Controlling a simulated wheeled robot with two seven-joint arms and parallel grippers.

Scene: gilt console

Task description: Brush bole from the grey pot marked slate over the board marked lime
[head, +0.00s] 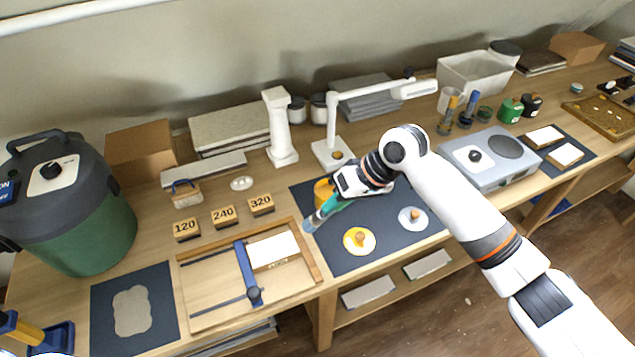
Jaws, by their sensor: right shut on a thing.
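My right gripper (350,183) is shut on a brush with a teal handle (331,207). The brush slants down to the left, and its bluish head (309,225) is over the left edge of the dark mat. An orange-yellow pot (322,190) stands on the mat just behind the brush. I see no grey pot marked slate; my gripper and arm hide part of the mat. A yellow lid-like disc (359,241) and a grey one (412,219) lie on the mat. A white board (273,250) lies in a wooden frame; its small label is unreadable.
Sanding blocks marked 120 (187,230), 240 (224,217) and 320 (261,205) stand behind the frame. A white lamp (331,153) rises behind the mat. A grey hotplate (488,158) and two small boards (544,137) (565,155) are at right.

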